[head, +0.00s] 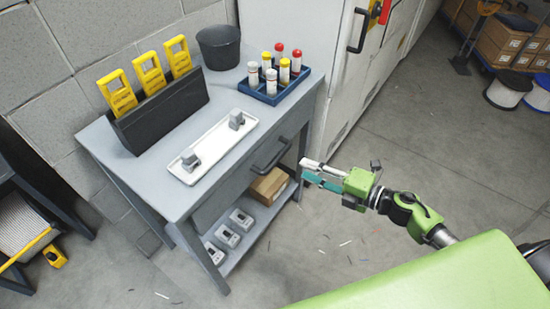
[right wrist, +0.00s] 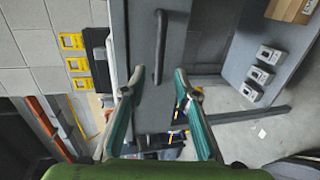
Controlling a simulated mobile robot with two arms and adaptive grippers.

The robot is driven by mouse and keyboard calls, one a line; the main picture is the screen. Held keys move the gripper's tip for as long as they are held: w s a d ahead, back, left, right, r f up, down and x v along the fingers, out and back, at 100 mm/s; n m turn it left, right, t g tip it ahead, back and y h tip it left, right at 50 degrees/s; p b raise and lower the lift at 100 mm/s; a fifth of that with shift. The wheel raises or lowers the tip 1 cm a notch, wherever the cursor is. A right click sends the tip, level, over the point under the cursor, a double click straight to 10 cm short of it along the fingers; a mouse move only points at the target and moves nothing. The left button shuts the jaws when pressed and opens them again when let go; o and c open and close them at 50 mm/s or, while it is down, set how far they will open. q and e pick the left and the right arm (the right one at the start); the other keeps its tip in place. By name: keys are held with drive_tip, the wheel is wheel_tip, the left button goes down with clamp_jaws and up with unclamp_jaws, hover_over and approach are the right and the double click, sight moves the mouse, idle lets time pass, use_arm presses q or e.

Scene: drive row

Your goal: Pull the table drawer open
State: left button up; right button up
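The grey table (head: 215,130) stands against the block wall, with a drawer (head: 232,185) under its top. The drawer front looks flush with the table, so it appears shut. Its dark bar handle (head: 271,157) faces my right arm. My right gripper (head: 308,172) is to the right of the handle and apart from it, open and empty. In the right wrist view, the handle (right wrist: 160,47) lies ahead, roughly between the lines of the two spread fingers (right wrist: 157,82). My left gripper is not in view.
On the table are a white tray (head: 210,150) with two grey parts, a black holder (head: 160,112) with yellow tools, a dark bin (head: 219,47) and a blue rack (head: 287,92) of bottles. A lower shelf bears a cardboard box (head: 268,186) and several grey devices. The floor right of the table is mostly clear.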

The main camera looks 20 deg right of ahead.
sight(280, 159)
drive_tip(key=x, duration=1.1)
drive_tip(key=shift+w+a+p, duration=0.15)
drive_tip(key=shift+w+p, duration=0.15)
drive_tip(key=shift+p, duration=0.1)
clamp_jaws()
